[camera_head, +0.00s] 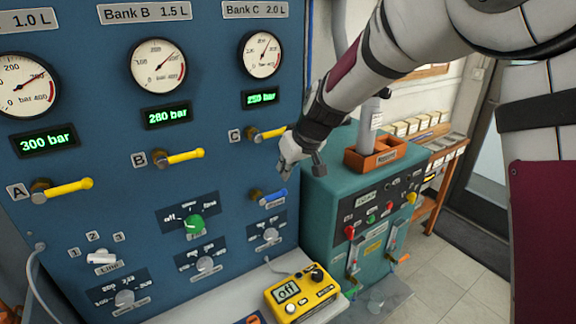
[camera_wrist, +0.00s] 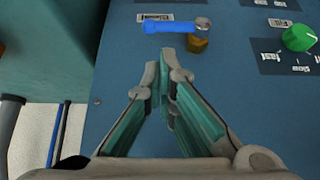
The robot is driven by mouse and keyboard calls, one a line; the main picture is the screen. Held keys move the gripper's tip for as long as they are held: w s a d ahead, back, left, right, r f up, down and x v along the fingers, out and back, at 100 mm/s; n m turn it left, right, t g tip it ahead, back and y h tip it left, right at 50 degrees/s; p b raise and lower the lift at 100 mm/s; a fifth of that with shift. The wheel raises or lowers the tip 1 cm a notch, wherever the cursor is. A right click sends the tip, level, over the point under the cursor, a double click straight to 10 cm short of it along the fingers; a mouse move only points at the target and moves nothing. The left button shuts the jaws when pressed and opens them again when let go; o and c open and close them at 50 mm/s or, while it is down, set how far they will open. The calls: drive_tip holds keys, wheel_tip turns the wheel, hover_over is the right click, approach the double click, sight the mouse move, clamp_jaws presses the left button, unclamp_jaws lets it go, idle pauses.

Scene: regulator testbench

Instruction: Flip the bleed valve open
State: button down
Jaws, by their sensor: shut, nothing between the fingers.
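The bleed valve appears to be the one with the blue lever handle (camera_head: 268,198) on a brass body, low on the right of the blue panel. In the wrist view the blue handle (camera_wrist: 170,27) lies sideways, with its brass body (camera_wrist: 198,44) at the right end. A label beside it is too small to read. My gripper (camera_head: 288,165) is in front of the panel, above and right of the blue handle. In the wrist view my gripper's fingertips (camera_wrist: 159,62) are together and empty, pointing at the panel just short of the handle, with a visible gap.
Yellow valve levers A (camera_head: 68,188), B (camera_head: 180,157) and C (camera_head: 268,133) stick out from the panel. A green knob (camera_head: 195,224) sits left of the blue handle. A teal cabinet (camera_head: 325,215) stands close on the right. A yellow meter (camera_head: 300,294) lies below.

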sight(279, 192)
drive_tip(key=x, duration=0.6)
drive_tip(key=shift+a+f+p, duration=0.1)
drive_tip(key=shift+f+p, duration=0.1)
drive_tip(key=shift+p, duration=0.15)
drive_tip(key=shift+w, duration=0.15)
drive_tip(key=shift+f+b, duration=0.2)
drive_tip(key=shift+b, duration=0.35)
